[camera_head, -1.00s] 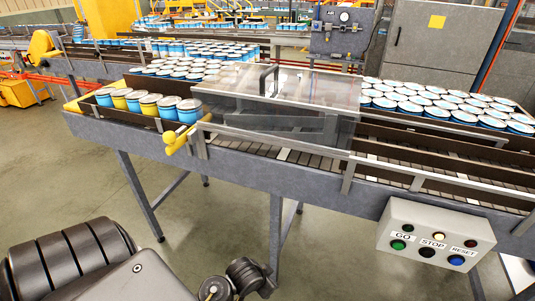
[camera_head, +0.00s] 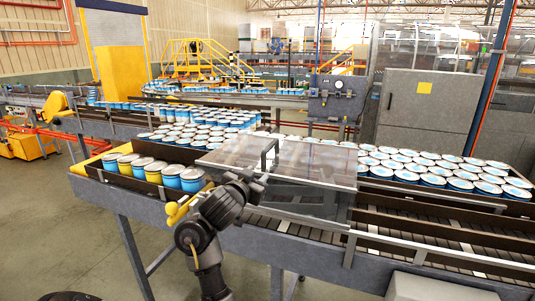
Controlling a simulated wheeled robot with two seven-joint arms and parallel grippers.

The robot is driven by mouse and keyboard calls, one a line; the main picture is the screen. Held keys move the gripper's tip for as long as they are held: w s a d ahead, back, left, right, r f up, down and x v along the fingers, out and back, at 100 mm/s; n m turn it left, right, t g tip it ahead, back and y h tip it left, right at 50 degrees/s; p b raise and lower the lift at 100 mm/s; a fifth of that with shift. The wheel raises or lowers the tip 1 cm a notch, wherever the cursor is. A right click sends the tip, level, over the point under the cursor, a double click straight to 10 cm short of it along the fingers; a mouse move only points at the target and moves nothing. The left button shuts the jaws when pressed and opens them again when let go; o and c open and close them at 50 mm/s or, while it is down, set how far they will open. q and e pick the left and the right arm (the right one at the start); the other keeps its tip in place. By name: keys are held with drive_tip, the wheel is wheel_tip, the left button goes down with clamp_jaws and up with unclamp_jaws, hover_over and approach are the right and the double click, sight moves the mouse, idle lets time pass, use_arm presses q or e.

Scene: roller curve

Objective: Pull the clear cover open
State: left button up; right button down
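The clear cover (camera_head: 312,158) lies over the conveyor in the middle of the view, between two groups of cans. It looks closed, with its sheet lying flat over the track. Its dark handle (camera_head: 268,152) stands up near the left part of the cover. My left gripper (camera_head: 257,183) is in front of the cover's front left part, below the handle in the picture, and appears apart from the handle. Its fingers are small and dark, so I cannot tell whether they are open. My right gripper is not in view.
Blue-and-white cans (camera_head: 440,172) fill the track on the right. A short row of cans, some yellow (camera_head: 153,172), stands at the left front. A yellow fitting (camera_head: 180,210) sits on the front rail beside my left arm. A grey box top (camera_head: 440,288) shows at bottom right.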

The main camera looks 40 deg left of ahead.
sight(263, 153)
use_arm(q)
drive_tip(key=shift+t, duration=0.4)
drive_tip(key=w+r+b, duration=0.1)
drive_tip(key=w+a+r+b, duration=0.1)
drive_tip(key=w+b, duration=0.1)
drive_tip(key=w+a+r+b, duration=0.1)
drive_tip(key=b, duration=0.1)
drive_tip(key=shift+w+a, duration=0.1)
drive_tip(key=shift+w, duration=0.1)
drive_tip(key=shift+w+a+f+b, duration=0.1)
drive_tip(key=shift+w+a+b, duration=0.15)
drive_tip(key=shift+b, duration=0.3)
drive_tip(key=shift+w+a+f+b, duration=0.1)
drive_tip(key=shift+w+b, duration=0.25)
drive_tip(key=shift+b, duration=0.05)
drive_tip(key=p+x, duration=0.1)
drive_tip(key=x, duration=0.3)
drive_tip(key=shift+w+r+p, duration=0.1)
drive_tip(key=shift+r+p, duration=0.3)
drive_tip(key=shift+w+a+f, duration=0.1)
drive_tip(key=shift+w+a, duration=0.1)
drive_tip(key=shift+w, duration=0.3)
